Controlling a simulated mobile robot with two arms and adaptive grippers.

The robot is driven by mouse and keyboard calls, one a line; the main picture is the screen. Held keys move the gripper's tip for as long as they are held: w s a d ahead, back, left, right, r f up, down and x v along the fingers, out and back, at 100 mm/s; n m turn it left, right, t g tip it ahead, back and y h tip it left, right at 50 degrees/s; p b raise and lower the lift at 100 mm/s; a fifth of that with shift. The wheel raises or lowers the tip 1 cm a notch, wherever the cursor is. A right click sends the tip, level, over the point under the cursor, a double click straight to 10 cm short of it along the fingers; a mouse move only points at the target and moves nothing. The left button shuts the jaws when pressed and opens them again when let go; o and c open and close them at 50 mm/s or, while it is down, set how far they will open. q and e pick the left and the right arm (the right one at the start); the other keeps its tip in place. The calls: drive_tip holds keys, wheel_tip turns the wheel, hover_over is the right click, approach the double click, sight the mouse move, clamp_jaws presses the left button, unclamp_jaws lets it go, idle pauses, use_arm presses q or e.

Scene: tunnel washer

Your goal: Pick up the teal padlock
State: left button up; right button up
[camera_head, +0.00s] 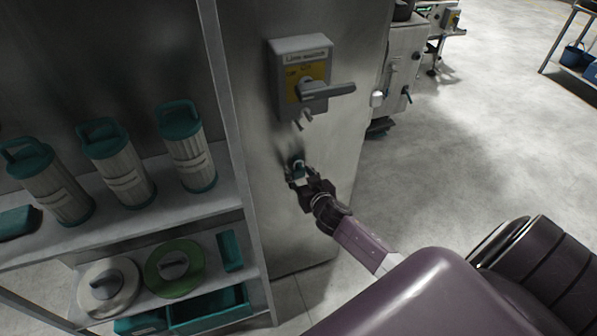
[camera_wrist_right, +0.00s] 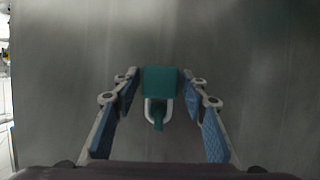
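The teal padlock (camera_head: 298,169) is in front of the grey metal side panel (camera_head: 265,125), below the lever switch, in the head view. In the right wrist view its square teal body (camera_wrist_right: 160,80) is centred, with a pale U-shaped shackle below it in the picture and a teal strip inside the shackle. My right gripper (camera_head: 299,177) is at the padlock. Its two blue-padded fingers are spread on either side of the body, with a visible gap on each side. What supports the padlock is hidden. My left gripper is not in view.
A grey switch box (camera_head: 302,72) with a projecting lever (camera_head: 330,91) sits on the panel above the gripper. A shelf (camera_head: 170,208) at left holds teal-capped canisters (camera_head: 187,148), with discs and teal bins below. Open floor (camera_head: 470,150) lies to the right.

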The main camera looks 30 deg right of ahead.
drive_tip(key=c, duration=0.9)
drive_tip(key=shift+o, duration=0.2)
drive_tip(key=shift+r, duration=0.1)
drive_tip(key=shift+r, duration=0.75)
drive_tip(key=s+a+b, duration=0.4)
drive_tip(key=s, duration=1.3)
drive_tip(key=shift+s, duration=0.25)
